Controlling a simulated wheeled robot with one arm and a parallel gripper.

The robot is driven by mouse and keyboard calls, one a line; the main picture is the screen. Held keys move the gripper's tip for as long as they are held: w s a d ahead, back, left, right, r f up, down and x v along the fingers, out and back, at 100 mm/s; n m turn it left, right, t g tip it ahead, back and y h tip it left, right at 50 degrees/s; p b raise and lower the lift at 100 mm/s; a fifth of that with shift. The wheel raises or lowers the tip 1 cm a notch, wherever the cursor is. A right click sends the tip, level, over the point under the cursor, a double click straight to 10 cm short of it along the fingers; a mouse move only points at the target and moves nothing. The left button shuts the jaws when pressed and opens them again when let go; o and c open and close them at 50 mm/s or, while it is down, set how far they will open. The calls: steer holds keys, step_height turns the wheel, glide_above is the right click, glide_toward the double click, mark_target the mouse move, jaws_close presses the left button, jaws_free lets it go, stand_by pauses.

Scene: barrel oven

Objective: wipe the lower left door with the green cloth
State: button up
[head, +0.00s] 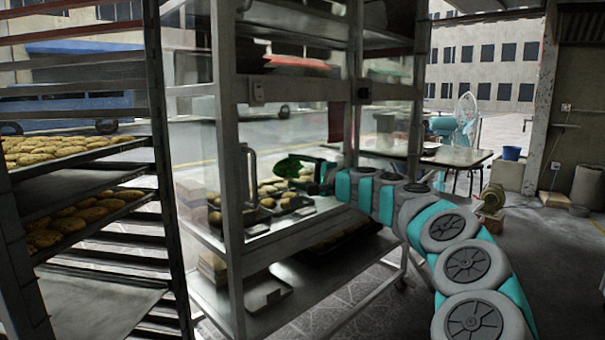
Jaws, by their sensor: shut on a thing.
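The green cloth (289,165) is a small dark green bundle at the end of my arm. My gripper (300,167) is shut on it; the fingertips are mostly hidden by the cloth and are small in view. Both are in front of the lower glazed part of the metal cabinet (227,170), between its two front posts. The lower left door appears to be the clear pane there, with an upright handle (248,165) at its left. The cloth is to the right of this handle. I cannot tell whether the cloth touches the glass.
Trays of baked goods (275,195) stand inside the cabinet behind the cloth. A tall rack (165,180) with more trays stands close on the left. A table (455,156) and a fan (465,115) are farther back on the right. Open floor (560,265) lies at the right.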

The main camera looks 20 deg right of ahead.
steer(key=shift+a, duration=0.2)
steer(key=shift+b+v, duration=0.3)
steer(key=shift+v, duration=2.65)
steer(key=shift+d, duration=0.1)
steer(key=v, duration=0.3)
